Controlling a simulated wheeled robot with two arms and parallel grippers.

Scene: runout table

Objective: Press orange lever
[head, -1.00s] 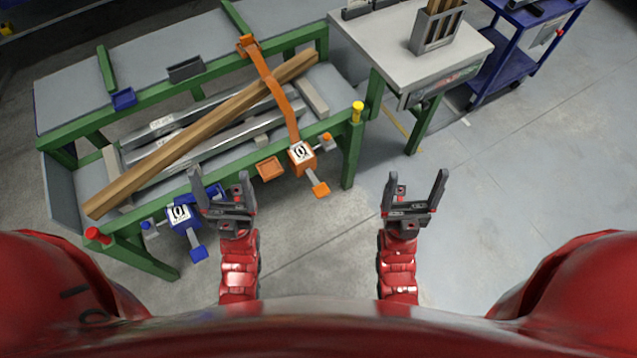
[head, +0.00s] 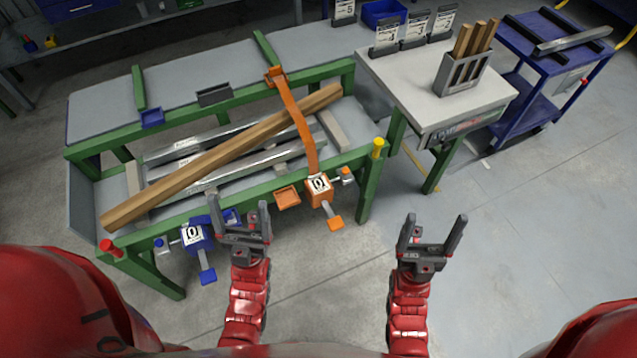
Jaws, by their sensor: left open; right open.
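An orange ratchet box (head: 319,190) with a black mark on a white label sits on the green front rail of the runout table (head: 228,208). Its orange lever (head: 335,223) sticks out and down toward me. An orange strap (head: 296,120) runs from the box over the wooden beam to the back rail. My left gripper (head: 240,210) is open and empty, left of the orange lever, in front of the table near the blue box. My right gripper (head: 433,230) is open and empty, to the right of the lever and apart from it.
A blue box (head: 196,236) with a blue lever (head: 208,275) is on the same rail at left. A wooden beam (head: 220,155) and metal bars lie on the table. A red knob (head: 107,247) and yellow knob (head: 378,147) mark the corners. A grey side table (head: 405,75) stands at right.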

